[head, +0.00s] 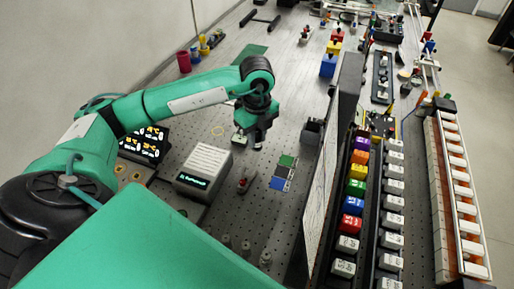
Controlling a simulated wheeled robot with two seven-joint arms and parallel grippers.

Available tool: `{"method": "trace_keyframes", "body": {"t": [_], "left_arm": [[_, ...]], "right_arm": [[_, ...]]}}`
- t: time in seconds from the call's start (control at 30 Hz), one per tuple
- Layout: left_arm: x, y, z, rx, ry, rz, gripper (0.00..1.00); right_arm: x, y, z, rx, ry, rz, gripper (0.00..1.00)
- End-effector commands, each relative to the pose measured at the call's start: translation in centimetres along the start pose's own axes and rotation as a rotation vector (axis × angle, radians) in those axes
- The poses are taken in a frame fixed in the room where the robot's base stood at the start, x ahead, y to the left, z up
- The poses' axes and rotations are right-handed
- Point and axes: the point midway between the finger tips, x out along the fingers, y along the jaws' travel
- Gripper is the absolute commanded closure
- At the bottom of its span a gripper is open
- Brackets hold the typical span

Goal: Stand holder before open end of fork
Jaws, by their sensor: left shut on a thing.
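My left arm reaches in from the left, and its dark gripper (257,140) points down over the perforated bench (225,235). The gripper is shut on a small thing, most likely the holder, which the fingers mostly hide. A small grey-green block (239,139) shows close beside the fingers on the left; I cannot tell whether it is part of the held thing. I cannot make out the fork for certain. My right gripper is not in view.
A white box with a lit display (204,169) stands left of the gripper. A small red-topped part (245,184) and dark and coloured plates (281,172) lie nearer. A dark block (312,131) is to the right, before a tall panel (325,180) and rows of coloured blocks (354,188).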

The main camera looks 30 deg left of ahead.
Motion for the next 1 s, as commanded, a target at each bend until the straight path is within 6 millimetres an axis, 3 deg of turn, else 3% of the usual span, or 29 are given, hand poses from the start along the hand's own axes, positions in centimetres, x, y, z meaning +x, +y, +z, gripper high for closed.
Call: {"method": "trace_keyframes", "body": {"t": [0.33,0.53,0.9,0.93,1.0], "left_arm": [[3.1,0.0,0.0,-0.001,0.000,0.001,1.00],[6.0,0.1,0.0,0.000,0.001,0.002,1.00],[6.8,0.0,0.0,0.000,0.000,-0.001,1.00],[6.7,0.0,0.0,0.000,0.000,-0.001,0.73],[6.6,0.0,0.0,0.000,0.000,-0.001,0.60]], "right_arm": [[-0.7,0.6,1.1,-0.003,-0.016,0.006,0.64],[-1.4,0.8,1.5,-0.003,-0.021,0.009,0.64],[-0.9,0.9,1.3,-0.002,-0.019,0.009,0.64],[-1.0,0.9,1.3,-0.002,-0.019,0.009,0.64],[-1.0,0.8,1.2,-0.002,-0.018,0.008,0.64]]}}
